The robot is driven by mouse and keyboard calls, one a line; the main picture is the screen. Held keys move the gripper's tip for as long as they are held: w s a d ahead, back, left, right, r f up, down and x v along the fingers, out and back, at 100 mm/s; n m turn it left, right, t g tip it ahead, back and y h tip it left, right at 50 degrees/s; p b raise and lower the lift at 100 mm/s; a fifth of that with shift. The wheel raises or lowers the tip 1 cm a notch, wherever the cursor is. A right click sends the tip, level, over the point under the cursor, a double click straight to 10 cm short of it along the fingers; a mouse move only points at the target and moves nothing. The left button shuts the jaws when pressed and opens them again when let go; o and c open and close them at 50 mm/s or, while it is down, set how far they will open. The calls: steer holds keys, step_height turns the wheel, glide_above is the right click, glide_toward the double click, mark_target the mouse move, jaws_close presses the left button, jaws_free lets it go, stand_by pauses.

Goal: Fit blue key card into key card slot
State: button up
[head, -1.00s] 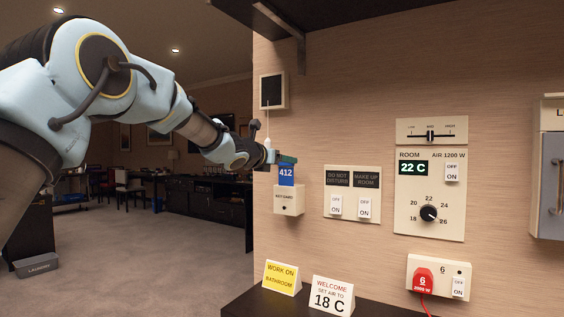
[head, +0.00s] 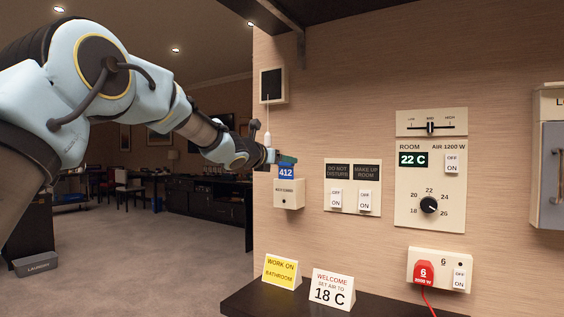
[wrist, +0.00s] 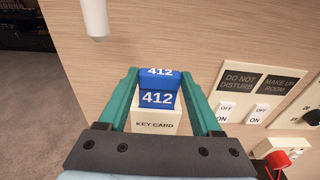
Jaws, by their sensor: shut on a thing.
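The blue key card (head: 286,173), marked 412, stands upright at the top of the cream key card holder (head: 289,195) on the wall. Its lower part is hidden in the holder. My gripper (head: 287,160), with teal fingers, is shut on the card just above the holder. In the wrist view the card (wrist: 157,98) is between the fingers and the holder (wrist: 154,123), marked KEY CARD, is below it. The slot opening itself is hidden by the card.
A hanging pull cord handle (wrist: 95,18) is left of my gripper. A switch panel (head: 352,187) is right of the holder, then a thermostat panel (head: 430,170). Signs (head: 281,271) stand on the dark shelf (head: 240,300) below.

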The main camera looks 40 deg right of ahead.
steer(key=shift+f+b, duration=1.25)
steer(key=shift+b, duration=0.1)
steer(key=o, duration=1.4)
steer(key=b+v, duration=0.3)
steer(key=v, duration=0.7)
steer(key=shift+s+a+r, duration=0.1)
steer(key=shift+s+a, duration=0.05)
steer(key=shift+a, duration=0.25)
steer(key=w+a+f+m+y+p, duration=0.2)
steer(key=a+f+m+y, duration=0.15)
steer(key=a+f, duration=0.4)
steer(key=w+a+f+m+y+p, duration=0.2)
steer(key=a+f+m, duration=0.2)
steer(key=a, duration=0.6)
steer(key=w+a+f+m+y+p, duration=0.25)
steer(key=a+f+m, duration=0.2)
steer(key=a, duration=0.35)
steer(key=s+a+f+m+y+p, duration=0.1)
steer(key=s+a+f+m+y, duration=0.1)
steer(key=a, duration=0.8)
steer(key=s+a+f+m+g+y+p, duration=0.1)
steer(key=s+a+f+m+y+p, duration=0.1)
steer(key=s+a, duration=0.4)
steer(key=s+a+f+m+g+y+p, duration=0.1)
steer(key=s+a+f+m+y, duration=0.3)
steer(key=a, duration=1.1)
steer(key=shift+s+f+m+p, duration=0.1)
steer(key=shift+f+m+p, duration=0.7)
steer(key=shift+m, duration=0.3)
